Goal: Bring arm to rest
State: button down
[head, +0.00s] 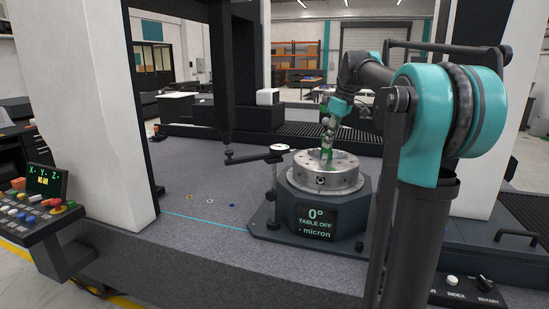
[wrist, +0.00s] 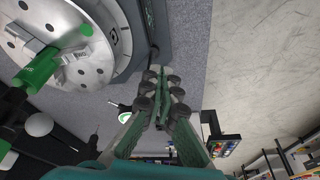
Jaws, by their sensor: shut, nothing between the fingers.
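My gripper (wrist: 163,80) is in the middle of the wrist view, its fingers together and nothing between them. It appears over the grey granite bed, beside the round metal rotary table (wrist: 122,62). A green cylindrical part (wrist: 42,66) in a metal fixture stands on that table at the upper left, apart from the fingers. In the head view the rotary table (head: 308,180) sits on a dark base reading "0° TABLE OFF". My bent arm reaches down behind it, and my gripper cannot be clearly told from the green and grey shapes above the disc.
A dial indicator on a stand (head: 275,153) is left of the rotary table. A dark vertical probe column (head: 226,100) hangs at centre left. A button console (head: 44,203) is at far left. The granite bed (head: 185,230) is open at front left, with a few small rings on it.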

jog(key=s+f+m+t+h, duration=0.1)
jog(key=s+f+m, duration=0.4)
jog(key=s+f, duration=1)
jog(key=s+f+m+t+h, duration=0.1)
jog(key=s+f+m, duration=0.4)
jog(key=s+f, duration=1)
notch_tip(320, 180, down, 6)
jog(key=shift+d+r+h, duration=0.2)
jog(key=shift+d+h, duration=0.1)
jog(key=shift+d, duration=0.1)
